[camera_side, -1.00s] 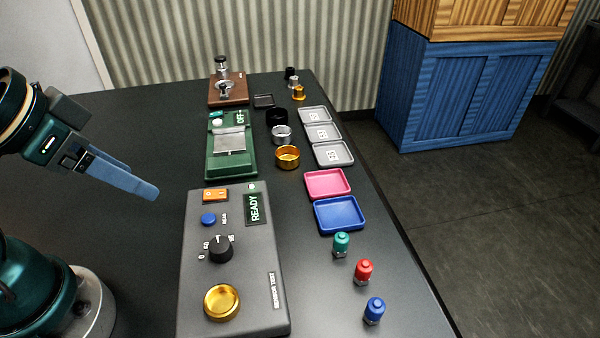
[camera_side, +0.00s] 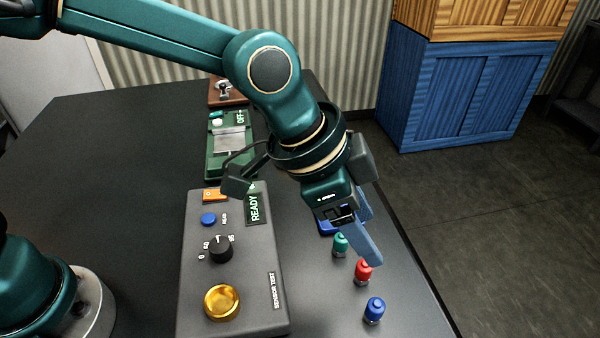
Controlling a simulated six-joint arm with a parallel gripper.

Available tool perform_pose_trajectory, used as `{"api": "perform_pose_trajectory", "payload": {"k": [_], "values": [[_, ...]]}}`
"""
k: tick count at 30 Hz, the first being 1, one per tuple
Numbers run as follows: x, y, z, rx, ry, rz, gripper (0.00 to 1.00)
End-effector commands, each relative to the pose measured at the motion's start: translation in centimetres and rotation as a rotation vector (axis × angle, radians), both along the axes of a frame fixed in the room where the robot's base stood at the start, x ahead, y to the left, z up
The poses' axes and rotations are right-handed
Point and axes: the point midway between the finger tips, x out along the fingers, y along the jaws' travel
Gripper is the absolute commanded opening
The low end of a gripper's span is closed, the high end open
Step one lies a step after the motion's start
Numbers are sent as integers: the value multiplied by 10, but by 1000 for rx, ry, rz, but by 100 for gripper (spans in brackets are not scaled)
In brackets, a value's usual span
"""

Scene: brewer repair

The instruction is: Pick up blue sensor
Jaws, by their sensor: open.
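The blue sensor (camera_side: 374,311) stands upright on the black table near its right edge, the nearest of a row of three small sensors. My gripper (camera_side: 370,240) is open and empty. It hangs above the row, pointing down and to the right, with its fingers higher than the blue sensor and farther back in the picture. A finger overlaps the view near the red sensor (camera_side: 363,271); I cannot tell the exact height between them.
The grey sensor test box (camera_side: 260,300), with a gold cup (camera_side: 222,302) and a READY display, stands left of the sensors. A green scale (camera_side: 215,165) is behind it.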

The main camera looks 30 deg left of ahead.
Motion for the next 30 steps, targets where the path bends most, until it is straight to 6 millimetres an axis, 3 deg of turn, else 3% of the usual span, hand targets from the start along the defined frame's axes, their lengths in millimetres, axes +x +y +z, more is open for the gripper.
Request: {"api": "perform_pose_trajectory", "payload": {"k": [3, 8, 20, 30], "values": [[-19, -19, -31, 38, 52, -63, 66], [-35, -27, -50, 67, 85, -102, 66], [-27, -41, -88, 67, 84, -102, 66], [-26, -44, -94, 66, 82, -100, 66]]}}
